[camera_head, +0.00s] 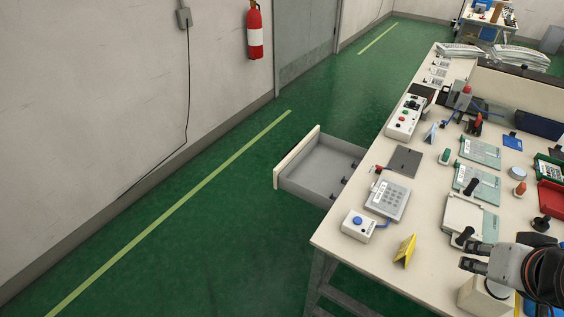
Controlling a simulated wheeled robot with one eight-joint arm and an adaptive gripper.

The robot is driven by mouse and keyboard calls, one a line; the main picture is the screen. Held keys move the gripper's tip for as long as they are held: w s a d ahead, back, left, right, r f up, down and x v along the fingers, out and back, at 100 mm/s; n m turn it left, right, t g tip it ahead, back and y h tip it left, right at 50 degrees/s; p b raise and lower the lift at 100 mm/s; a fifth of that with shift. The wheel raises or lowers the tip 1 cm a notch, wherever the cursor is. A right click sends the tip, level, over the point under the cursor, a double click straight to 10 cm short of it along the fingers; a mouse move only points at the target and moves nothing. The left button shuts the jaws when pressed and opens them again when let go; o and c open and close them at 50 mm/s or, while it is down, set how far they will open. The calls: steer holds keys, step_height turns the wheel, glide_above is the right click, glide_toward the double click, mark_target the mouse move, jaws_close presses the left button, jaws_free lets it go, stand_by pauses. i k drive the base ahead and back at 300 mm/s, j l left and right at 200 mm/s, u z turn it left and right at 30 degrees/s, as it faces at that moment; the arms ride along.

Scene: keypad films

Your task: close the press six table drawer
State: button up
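The table drawer (318,176) is pulled out from the left side of the long cream table (339,238). It has a cream front panel (297,157) and a grey tray with a few small dark items inside. I cannot read a label on it. My gripper (467,253) is at the lower right, above the near right part of the table, with its fingers pointing left. The fingers are apart with nothing seen between them. The gripper is well away from the drawer, with much of the tabletop between them.
A keypad (388,200), a box with a blue button (358,225) and a yellow folded sign (405,250) stand near the table's left edge. A white control box (405,118) stands farther back. Green floor left of the drawer is clear up to the wall.

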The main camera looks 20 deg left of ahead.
mark_target(314, 168)
steer(key=j+z, duration=0.2)
steer(key=j, duration=2.05)
steer(key=i+j, duration=0.25)
steer(key=j, duration=0.15)
steer(key=i+j+z, duration=0.1)
steer(key=i+j, duration=0.4)
steer(key=j, duration=0.25)
steer(key=k+z, duration=0.15)
steer(key=z, duration=0.3)
steer(key=k+z, duration=0.15)
steer(key=z, duration=0.25)
steer(key=k+l+z, duration=0.15)
steer(key=k+l, duration=0.1)
steer(key=i+j, duration=0.2)
steer(key=j+z, duration=0.05)
